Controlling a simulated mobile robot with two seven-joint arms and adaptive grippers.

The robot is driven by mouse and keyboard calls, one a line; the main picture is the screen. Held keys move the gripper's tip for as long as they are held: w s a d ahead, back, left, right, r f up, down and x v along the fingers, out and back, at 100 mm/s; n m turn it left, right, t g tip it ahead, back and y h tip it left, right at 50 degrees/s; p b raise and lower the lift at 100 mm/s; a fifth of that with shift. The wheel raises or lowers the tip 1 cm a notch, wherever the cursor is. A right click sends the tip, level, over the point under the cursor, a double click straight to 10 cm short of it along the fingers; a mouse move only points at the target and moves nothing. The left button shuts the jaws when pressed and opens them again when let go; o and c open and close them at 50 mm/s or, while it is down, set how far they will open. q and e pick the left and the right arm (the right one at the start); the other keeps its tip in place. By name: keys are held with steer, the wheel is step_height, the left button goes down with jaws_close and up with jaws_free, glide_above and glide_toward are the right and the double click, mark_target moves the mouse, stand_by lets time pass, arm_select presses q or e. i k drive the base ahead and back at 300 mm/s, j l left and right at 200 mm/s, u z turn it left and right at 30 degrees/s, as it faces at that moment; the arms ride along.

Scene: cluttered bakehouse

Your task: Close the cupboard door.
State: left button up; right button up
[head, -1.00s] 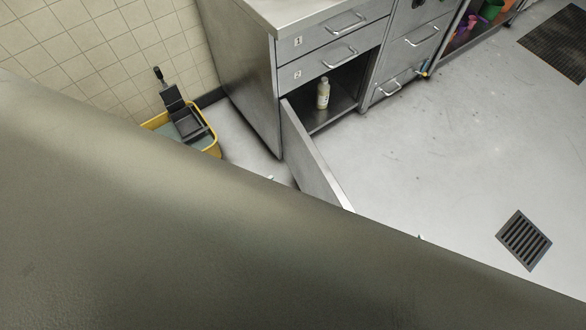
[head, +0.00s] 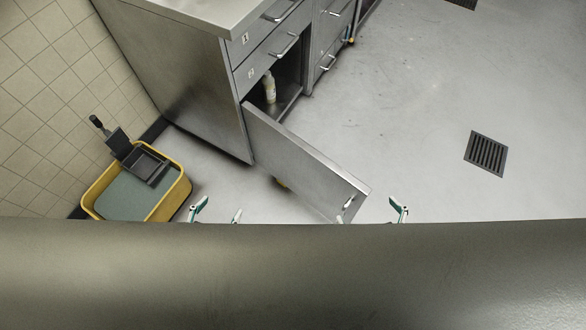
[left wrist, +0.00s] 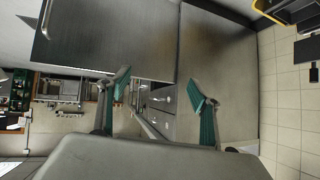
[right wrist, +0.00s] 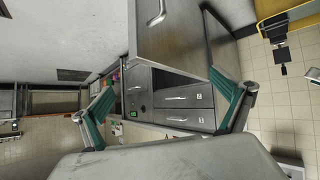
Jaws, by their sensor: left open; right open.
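The cupboard door (head: 300,158) is a flat steel panel, standing wide open from the cabinet (head: 185,75) and reaching out toward me. Its handle (left wrist: 45,20) shows near the free edge in the left wrist view. The door also shows in the right wrist view (right wrist: 185,45). A pale bottle (head: 269,88) stands in the open compartment. My left gripper (head: 217,212) is open and empty, on the left side of the door. My right gripper (head: 373,210) is open and empty near the door's free end; I cannot tell if it touches. My own body hides the grippers' lower parts.
A yellow mop bucket (head: 180,190) with a dark wringer stands on the left by the tiled wall (head: 45,95). Drawers with bar handles (head: 285,45) are above the compartment. The floor (head: 400,110) on the right is clear, with a flush drain grate (head: 486,154).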

mark_target(325, 186)
steer(key=l+z, duration=0.5)
steer(key=i+l+z, duration=0.15)
steer(key=l+z, duration=0.2)
steer(key=z, duration=0.15)
steer(key=i+l+z, duration=0.1)
steer(key=l, duration=0.25)
steer(key=i+l+z, duration=0.1)
steer(key=l, duration=0.3)
steer(key=l+u, duration=0.15)
steer(key=u, duration=0.3)
steer(key=i+l+u, duration=0.1)
steer(key=l+u, duration=0.15)
steer(key=u, duration=0.15)
steer(key=l+u, duration=0.2)
steer(key=u, duration=0.25)
steer(key=k+j+u, duration=0.1)
steer(key=u, duration=0.25)
steer(key=k+j+u, duration=0.15)
steer(key=u, duration=0.2)
